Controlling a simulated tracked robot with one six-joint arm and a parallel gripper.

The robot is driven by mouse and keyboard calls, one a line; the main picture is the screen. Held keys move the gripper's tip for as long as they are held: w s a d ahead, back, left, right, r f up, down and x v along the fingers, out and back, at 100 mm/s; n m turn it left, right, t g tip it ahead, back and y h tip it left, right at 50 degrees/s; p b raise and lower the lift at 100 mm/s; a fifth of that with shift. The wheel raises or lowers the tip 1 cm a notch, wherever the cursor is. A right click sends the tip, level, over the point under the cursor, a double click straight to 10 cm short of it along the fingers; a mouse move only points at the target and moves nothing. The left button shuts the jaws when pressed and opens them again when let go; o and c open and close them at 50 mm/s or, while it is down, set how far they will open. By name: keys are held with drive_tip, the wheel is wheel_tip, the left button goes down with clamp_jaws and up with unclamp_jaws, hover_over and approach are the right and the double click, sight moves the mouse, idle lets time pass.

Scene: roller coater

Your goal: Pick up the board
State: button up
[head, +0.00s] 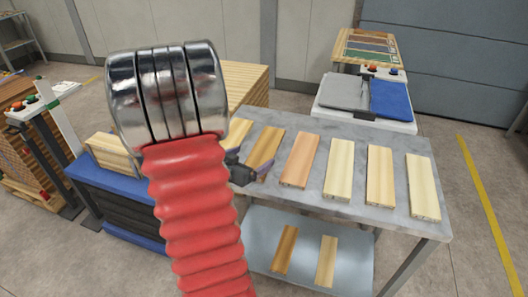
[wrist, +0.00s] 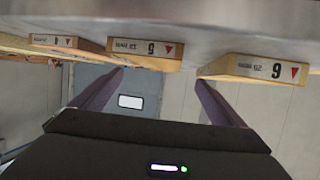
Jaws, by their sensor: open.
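Several boards lie apart in a row on a grey metal table. They include a brown board (head: 266,148), a reddish board (head: 300,160), and pale boards (head: 339,168) to the right. I cannot tell which board the task means. My gripper (head: 250,167) is open and empty at the table's near edge, by the near ends of the brown and reddish boards. In the wrist view, my fingers (wrist: 160,73) are spread below a board's labelled end (wrist: 146,51) and the gap beside it. Another labelled board end (wrist: 267,69) is near the right fingertip.
The table (head: 370,147) has a lower shelf (head: 258,231) with two boards. A machine with a blue pad (head: 390,100) stands behind. A blue lift table (head: 125,185) is at left. My red-sleeved arm hides part of the view.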

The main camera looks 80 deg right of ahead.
sight(263, 151)
drive_tip(key=shift+x, duration=1.45)
drive_tip(key=shift+x, duration=2.6)
drive_tip(key=shift+c, duration=0.6)
drive_tip(key=c, duration=1.3)
drive_tip(key=shift+o, duration=0.2)
